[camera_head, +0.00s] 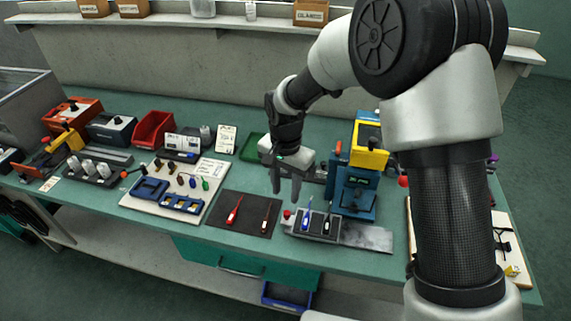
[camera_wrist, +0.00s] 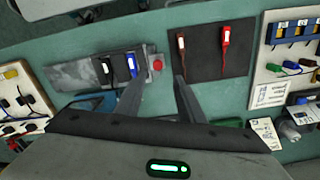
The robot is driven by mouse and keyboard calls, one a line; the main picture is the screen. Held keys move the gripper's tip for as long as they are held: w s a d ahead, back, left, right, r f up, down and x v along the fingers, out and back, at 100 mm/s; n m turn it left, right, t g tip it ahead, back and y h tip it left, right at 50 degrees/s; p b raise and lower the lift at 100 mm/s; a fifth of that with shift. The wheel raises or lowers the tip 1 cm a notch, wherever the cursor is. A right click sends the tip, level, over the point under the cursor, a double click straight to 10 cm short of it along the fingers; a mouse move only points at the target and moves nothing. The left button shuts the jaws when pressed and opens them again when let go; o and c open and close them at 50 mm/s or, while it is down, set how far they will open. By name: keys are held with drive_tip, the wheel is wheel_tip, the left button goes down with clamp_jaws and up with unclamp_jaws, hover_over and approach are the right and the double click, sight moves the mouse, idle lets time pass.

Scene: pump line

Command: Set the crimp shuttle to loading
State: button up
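The crimp shuttle appears to be the dark grey slotted block (camera_head: 313,223) on a bare metal plate (camera_head: 366,237). It sits toward the plate's left end and carries a blue-handled and a black-handled piece. A red knob (camera_head: 287,213) is at its left end. In the wrist view the shuttle (camera_wrist: 119,72) and red knob (camera_wrist: 157,64) lie beyond the fingertips. The blue and yellow press (camera_head: 355,187) stands behind the plate. My gripper (camera_head: 286,195) is open and empty, its fingers pointing down above and behind the knob. Contact with the knob cannot be told.
A dark mat (camera_head: 225,224) with a red piece and a brown piece lies left of the shuttle. A white board (camera_head: 205,188) with blue holders and coloured plugs is further left. A green tray (camera_head: 252,148) is behind. The bench's front edge is close to the plate.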

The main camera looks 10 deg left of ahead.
wheel_tip(320, 180, up, 10)
idle(0.3)
drive_tip(key=shift+f, duration=0.15)
drive_tip(key=s+d+r+n+t+p, duration=0.1)
drive_tip(key=s+d+r+t+p, duration=0.3)
drive_tip(key=d+r, duration=1.05)
drive_tip(key=s+d+r+n+p, duration=0.1)
drive_tip(key=s+d+r, duration=0.2)
drive_tip(key=s+d, duration=0.3)
drive_tip(key=s+d+r+n+t, duration=0.1)
drive_tip(key=s+d+r, duration=0.2)
drive_tip(key=s+d, duration=0.3)
drive_tip(key=shift+s+d+n+t+p, duration=0.3)
drive_tip(key=shift+s+d+p, duration=0.05)
drive_tip(key=shift+s, duration=0.85)
drive_tip(key=shift+r, duration=0.1)
